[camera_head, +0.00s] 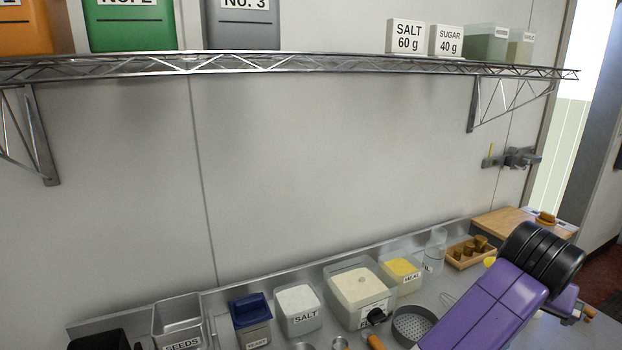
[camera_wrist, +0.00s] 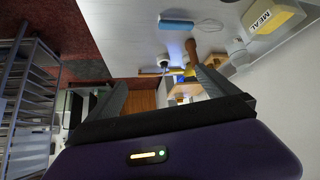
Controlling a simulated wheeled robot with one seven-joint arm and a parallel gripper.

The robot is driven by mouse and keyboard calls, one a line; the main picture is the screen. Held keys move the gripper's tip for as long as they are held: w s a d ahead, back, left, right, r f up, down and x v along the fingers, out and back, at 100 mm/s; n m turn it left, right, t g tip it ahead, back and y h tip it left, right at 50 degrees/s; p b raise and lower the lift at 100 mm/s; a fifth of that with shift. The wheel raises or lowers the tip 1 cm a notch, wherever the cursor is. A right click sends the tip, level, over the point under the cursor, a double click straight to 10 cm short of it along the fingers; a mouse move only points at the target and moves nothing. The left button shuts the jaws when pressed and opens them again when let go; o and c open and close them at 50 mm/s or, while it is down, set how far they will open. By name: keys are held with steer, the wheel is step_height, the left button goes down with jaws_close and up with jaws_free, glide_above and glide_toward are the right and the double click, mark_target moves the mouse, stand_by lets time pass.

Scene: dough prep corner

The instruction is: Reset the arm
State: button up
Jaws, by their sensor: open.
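My gripper (camera_wrist: 155,64) shows in the wrist view with its two dark fingers spread wide apart. It is open, and nothing is held between the fingers. In the head view my purple and black arm reaches in at the lower right, over the right end of the steel counter (camera_head: 440,290). The fingers cannot be made out there.
Along the counter stand tubs of salt (camera_head: 298,310), flour (camera_head: 358,290) and meal (camera_head: 401,275), plus a round sieve (camera_head: 412,324). A wooden board (camera_head: 503,222) lies at the right. A wire shelf (camera_head: 300,63) with bins hangs above. The wall between is bare.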

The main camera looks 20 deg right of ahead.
steer(key=w+d+r+n+t+h, duration=0.1)
steer(key=w+r+n+t+h, duration=0.2)
steer(key=r, duration=0.4)
steer(key=w+d+r+n+t+h, duration=0.1)
steer(key=r+t+h, duration=0.2)
steer(key=r+h, duration=0.3)
steer(key=w+a+f+n+t+y+b, duration=0.1)
steer(key=a+n+t+y, duration=0.4)
steer(key=a, duration=0.4)
steer(key=w+a+f+n+t+y, duration=0.1)
steer(key=a+f+n+t+y, duration=0.15)
steer(key=a+n+t, duration=0.4)
steer(key=s+a+f+n+y+b, duration=0.1)
steer(key=s+a+f+y, duration=0.35)
steer(key=a, duration=0.25)
steer(key=s+a+f+n+y, duration=0.1)
steer(key=s+a+f+y, duration=0.35)
steer(key=a+f, duration=0.2)
steer(key=s+a+f+m+g, duration=0.2)
steer(key=s+a+f, duration=0.2)
steer(key=s, duration=0.6)
steer(key=s+a+f+m+g+b, duration=0.1)
steer(key=s+a+f+g, duration=0.2)
steer(key=s+f, duration=0.6)
steer(key=shift+s+a+f+m+y, duration=0.15)
steer(key=shift+s+a+m+y, duration=0.25)
steer(key=shift+s, duration=0.45)
